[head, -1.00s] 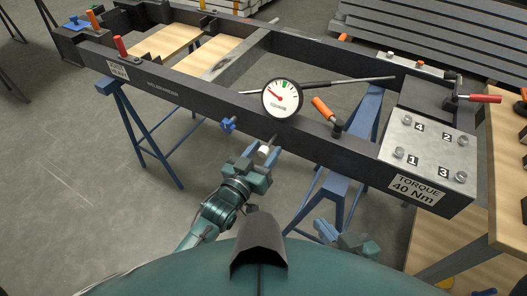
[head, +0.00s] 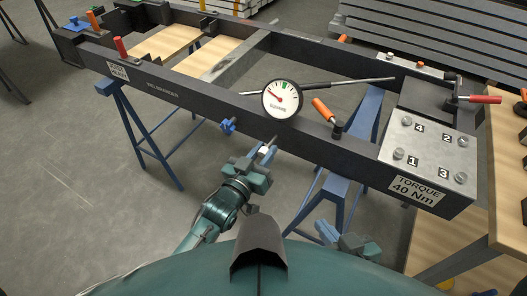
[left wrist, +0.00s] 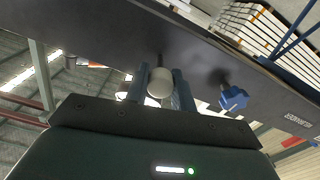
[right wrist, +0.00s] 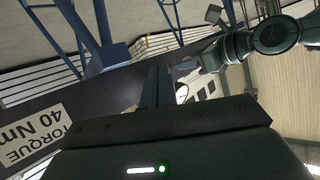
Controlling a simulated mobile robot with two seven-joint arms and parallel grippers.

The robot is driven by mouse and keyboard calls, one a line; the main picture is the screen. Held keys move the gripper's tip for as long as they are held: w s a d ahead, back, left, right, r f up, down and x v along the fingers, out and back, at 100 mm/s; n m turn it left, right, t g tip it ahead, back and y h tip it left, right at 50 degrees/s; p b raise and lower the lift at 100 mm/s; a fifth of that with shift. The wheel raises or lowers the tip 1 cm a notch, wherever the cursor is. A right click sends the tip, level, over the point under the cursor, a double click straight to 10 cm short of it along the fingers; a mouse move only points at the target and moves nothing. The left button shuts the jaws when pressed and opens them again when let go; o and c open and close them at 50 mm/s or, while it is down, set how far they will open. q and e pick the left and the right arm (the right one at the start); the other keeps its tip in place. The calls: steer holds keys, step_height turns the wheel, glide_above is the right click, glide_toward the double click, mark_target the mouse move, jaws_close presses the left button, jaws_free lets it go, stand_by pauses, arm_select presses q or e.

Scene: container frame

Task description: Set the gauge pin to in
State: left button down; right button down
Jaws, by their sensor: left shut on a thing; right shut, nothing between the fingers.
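The gauge pin (head: 264,150) has a pale round knob on a thin dark stem. It sticks out of the near side of the dark frame, below the round dial gauge (head: 282,99). My left gripper (head: 260,158) is at the pin. In the left wrist view the pin's knob (left wrist: 160,84) sits between the fingers (left wrist: 161,90), which are shut on it, and the stem runs toward the beam. How deep the stem sits is hard to tell. My right gripper (head: 328,231) is shut and empty, low in front of the frame; its fingers (right wrist: 155,88) are together in the right wrist view.
A blue knob (head: 228,125) sits on the beam (head: 190,100) left of the pin, also in the left wrist view (left wrist: 233,98). An orange-handled clamp (head: 322,108) is to the right. A bolted plate (head: 430,143) is at the right end. Blue trestles (head: 145,135) stand below.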

mark_target(269, 144)
steer(key=shift+f, duration=0.1)
arm_select(q)
steer(key=shift+b+x, duration=0.45)
steer(key=shift+x, duration=0.65)
steer(key=shift+w+d, duration=0.2)
steer(key=shift+w, duration=0.15)
steer(key=c, duration=1.6)
jaws_free()
steer(key=shift+c, duration=0.2)
steer(key=o, duration=0.5)
arm_select(e)
steer(key=shift+d, duration=0.25)
arm_select(q)
steer(key=shift+s, duration=0.1)
arm_select(e)
steer(key=shift+s, duration=0.1)
